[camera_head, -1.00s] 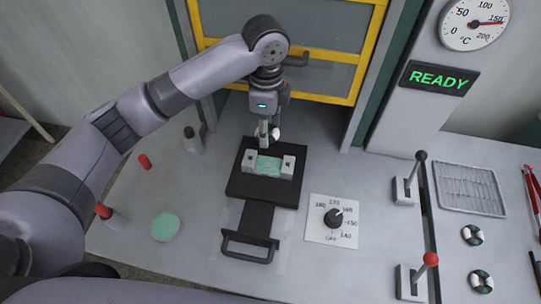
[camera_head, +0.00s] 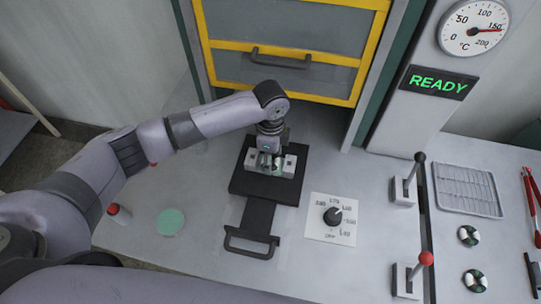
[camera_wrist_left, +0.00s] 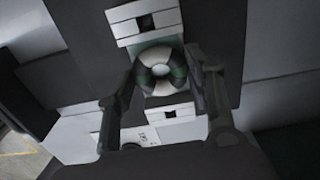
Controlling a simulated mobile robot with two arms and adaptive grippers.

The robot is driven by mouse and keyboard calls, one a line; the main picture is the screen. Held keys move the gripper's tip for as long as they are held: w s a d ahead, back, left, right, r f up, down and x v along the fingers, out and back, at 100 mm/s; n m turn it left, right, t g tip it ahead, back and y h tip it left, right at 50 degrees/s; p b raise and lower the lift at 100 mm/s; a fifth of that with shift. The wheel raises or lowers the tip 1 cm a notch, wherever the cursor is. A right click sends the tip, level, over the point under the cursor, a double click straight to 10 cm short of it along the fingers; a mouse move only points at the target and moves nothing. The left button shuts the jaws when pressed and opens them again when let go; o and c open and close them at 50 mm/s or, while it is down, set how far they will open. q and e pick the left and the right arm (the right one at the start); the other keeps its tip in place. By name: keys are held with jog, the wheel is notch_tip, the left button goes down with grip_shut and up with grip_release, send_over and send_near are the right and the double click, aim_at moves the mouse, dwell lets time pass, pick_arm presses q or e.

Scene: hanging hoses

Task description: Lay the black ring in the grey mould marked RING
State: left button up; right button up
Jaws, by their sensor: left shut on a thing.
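My left gripper (camera_head: 268,161) is shut on a ring (camera_wrist_left: 159,72) with white and dark green segments; it does not look plain black. It reaches straight down over the mould (camera_head: 289,164), light grey end blocks with a pale green middle on a black plate (camera_head: 264,188). In the left wrist view the ring is between the two fingers, over the green middle, with mould blocks (camera_wrist_left: 142,14) above and below it. I cannot tell whether the ring touches the mould. No RING marking is readable. My right gripper is not in view.
A yellow-framed guard (camera_head: 284,45) stands behind. Two similar rings (camera_head: 468,236) lie at the right, near a wire rack (camera_head: 467,190) and two levers (camera_head: 404,187). A dial (camera_head: 333,217) is right of the plate. A green disc (camera_head: 170,222) lies at left.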

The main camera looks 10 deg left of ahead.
pick_arm(q)
jog(key=shift+f, duration=0.1)
jog(key=o, duration=0.8)
jog(key=shift+o, duration=1.1)
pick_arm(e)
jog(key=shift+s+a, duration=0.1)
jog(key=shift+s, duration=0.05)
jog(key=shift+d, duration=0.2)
pick_arm(q)
notch_tip(320, 180, up, 12)
jog(key=b, duration=0.3)
jog(key=shift+r, duration=0.2)
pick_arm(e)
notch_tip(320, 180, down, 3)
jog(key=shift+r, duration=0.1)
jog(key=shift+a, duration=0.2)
